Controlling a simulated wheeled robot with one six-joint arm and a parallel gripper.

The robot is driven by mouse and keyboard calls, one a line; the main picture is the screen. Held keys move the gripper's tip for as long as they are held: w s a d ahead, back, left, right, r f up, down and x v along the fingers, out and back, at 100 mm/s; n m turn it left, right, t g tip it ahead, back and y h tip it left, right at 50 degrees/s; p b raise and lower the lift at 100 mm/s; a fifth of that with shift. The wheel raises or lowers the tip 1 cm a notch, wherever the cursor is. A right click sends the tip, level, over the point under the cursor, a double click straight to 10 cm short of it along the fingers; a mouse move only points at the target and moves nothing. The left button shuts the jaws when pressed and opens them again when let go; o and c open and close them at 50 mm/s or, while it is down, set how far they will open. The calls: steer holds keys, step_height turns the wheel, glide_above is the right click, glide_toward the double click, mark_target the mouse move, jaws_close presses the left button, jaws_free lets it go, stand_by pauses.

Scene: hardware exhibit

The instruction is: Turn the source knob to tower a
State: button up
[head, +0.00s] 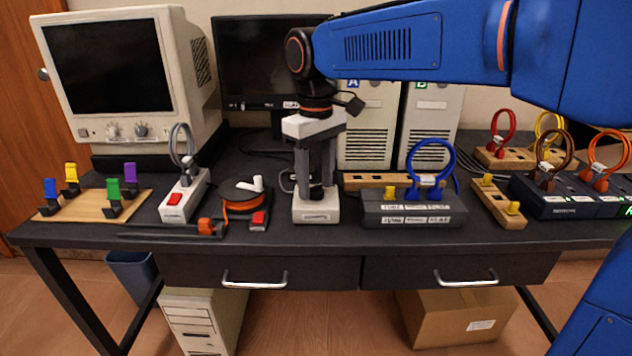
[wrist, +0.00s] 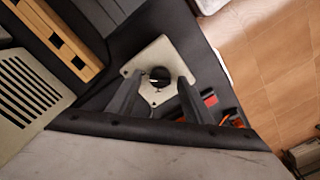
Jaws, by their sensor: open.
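The source knob (wrist: 158,73) is a small dark round knob on a pale switch box (wrist: 155,50); which way it points is too small to tell. The switch box (head: 316,213) stands near the middle front of the desk in the head view. My gripper (head: 316,187) points straight down over it. In the wrist view my gripper (wrist: 159,80) is open, with one dark finger on each side of the knob; I cannot tell whether they touch it. Tower A (head: 366,125), labelled with a blue A, stands behind the box to the right. Tower B (head: 428,125) is beside it.
An orange cable reel (head: 240,203) and a power strip (head: 184,197) stand left of the box. A grey dock (head: 413,221) with a blue cable loop (head: 448,158) stands close on the right. A wooden strip (head: 376,180) lies behind the dock.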

steer(key=shift+f, duration=0.3)
steer(key=shift+c, duration=0.7)
steer(key=c, duration=0.9)
